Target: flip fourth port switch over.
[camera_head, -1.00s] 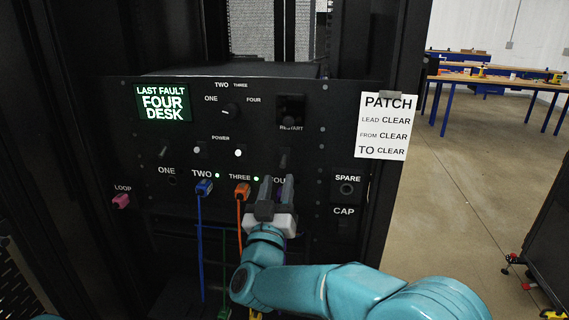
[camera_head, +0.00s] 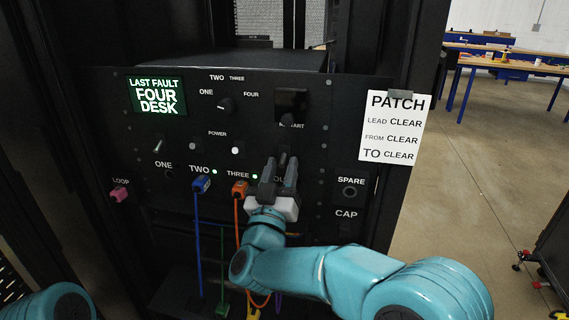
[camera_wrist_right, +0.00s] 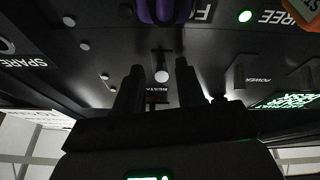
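The fourth port switch is a small toggle above the FOUR label on the dark panel (camera_head: 310,200). In the right wrist view, which is upside down, its pale round tip (camera_wrist_right: 161,75) shows between my fingers. My right gripper (camera_head: 280,163) is open, with its fingers pointing up either side of the switch. I cannot tell whether either finger touches it. The fingers partly hide the FOUR label. A purple plug (camera_wrist_right: 162,10) is in the fourth port, close to the gripper. My left gripper is out of view.
A blue plug (camera_head: 202,184) and an orange plug (camera_head: 240,188) sit in ports two and three, cables hanging. A lit screen (camera_head: 156,96) reads LAST FAULT FOUR DESK. A dial (camera_head: 225,105) is above. A PATCH note (camera_head: 394,128) hangs at the right.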

